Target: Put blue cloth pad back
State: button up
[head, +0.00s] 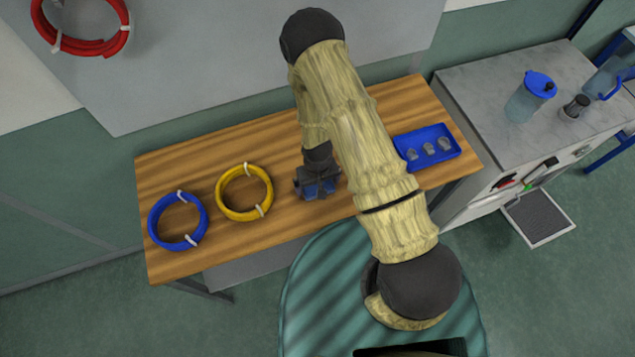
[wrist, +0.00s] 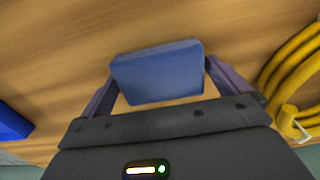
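The blue cloth pad (wrist: 158,75) is a small flat block in the middle of the wrist view, over the wooden table. My gripper (wrist: 158,72) has one finger at each side of the pad, and the fingertips appear to meet its edges. In the head view my gripper (head: 318,188) points down at the middle of the table, with a bit of blue showing at its fingers. I cannot tell whether the pad rests on the table or is just above it.
A yellow coil (head: 244,193) and a blue coil (head: 178,220) lie to the left on the wooden table (head: 275,222). A blue tray (head: 428,160) with small metal pieces sits at the right end. A marble-topped cabinet (head: 480,90) with a blue-lidded bottle (head: 530,98) stands further right.

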jog(key=shift+r, duration=0.2)
notch_tip(320, 180, up, 12)
jog(key=b, duration=0.4)
dwell(0.5)
jog(key=shift+f, duration=0.1)
dwell(0.4)
jog(key=s+d+r+m+t, duration=0.1)
jog(key=s+d+r, duration=0.2)
jog(key=d+r, duration=0.3)
jog(key=s+d+r+m+t, duration=0.1)
jog(key=d+r, duration=0.4)
jog(key=r, duration=0.8)
jog(key=shift+s+d+m+t, duration=0.35)
jog(key=shift+s+m, duration=0.25)
jog(key=shift+s, duration=0.55)
jog(key=shift+w, duration=0.1)
